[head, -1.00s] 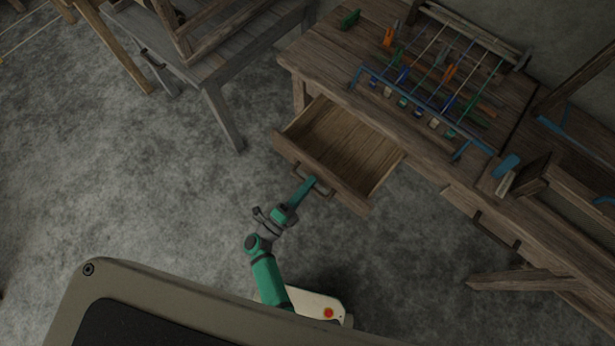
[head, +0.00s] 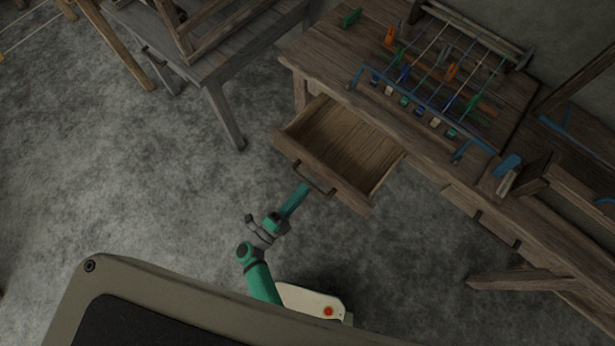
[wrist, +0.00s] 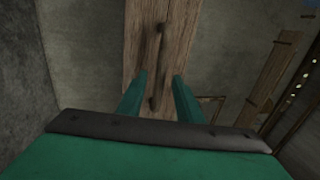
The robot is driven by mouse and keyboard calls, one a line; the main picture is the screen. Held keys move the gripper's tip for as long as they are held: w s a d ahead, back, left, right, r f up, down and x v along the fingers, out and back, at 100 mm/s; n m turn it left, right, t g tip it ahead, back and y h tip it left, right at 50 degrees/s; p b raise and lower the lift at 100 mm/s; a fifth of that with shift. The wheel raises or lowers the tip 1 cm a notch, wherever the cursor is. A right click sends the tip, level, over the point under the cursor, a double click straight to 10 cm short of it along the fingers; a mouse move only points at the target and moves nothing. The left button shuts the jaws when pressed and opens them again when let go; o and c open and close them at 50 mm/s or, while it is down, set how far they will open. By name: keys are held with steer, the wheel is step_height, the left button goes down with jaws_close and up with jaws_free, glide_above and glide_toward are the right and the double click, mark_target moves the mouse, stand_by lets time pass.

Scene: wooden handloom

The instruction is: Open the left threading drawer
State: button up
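The left threading drawer (head: 345,151) is pulled well out of the wooden table in the head view, and its inside looks empty. Its dark bar handle (head: 314,178) is on the front panel. My gripper (head: 304,187) is just in front of the panel, by the handle's left part. In the wrist view my gripper (wrist: 160,82) has its two green fingers apart, with a gap between them. The handle (wrist: 158,65) shows in that gap, ahead of the fingertips, against the wooden drawer front (wrist: 183,35). Nothing is gripped.
A second, closed drawer with a handle (head: 497,230) is further right on the table. A rack of coloured threads (head: 440,85) stands on the tabletop (head: 325,50). A grey wooden bench (head: 215,75) is at the upper left. The floor (head: 150,200) to the left is clear.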

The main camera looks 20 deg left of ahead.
steer(key=v, duration=0.6)
steer(key=shift+s+a, duration=0.15)
steer(key=shift+s, duration=0.2)
steer(key=s+d+r+n+g+y, duration=0.1)
steer(key=s+d+r+n+y, duration=0.3)
steer(key=r+n, duration=0.6)
steer(key=s+d+r+n+g+y, duration=0.2)
steer(key=s+d+r+n+y, duration=0.2)
steer(key=s+d+r+n, duration=0.3)
step_height(320, 180, up, 5)
steer(key=d+n, duration=0.2)
steer(key=n, duration=0.4)
steer(key=shift+s+d+f+y, duration=0.2)
steer(key=shift+s+f+y, duration=0.1)
steer(key=shift+s, duration=0.1)
steer(key=shift+w, duration=0.1)
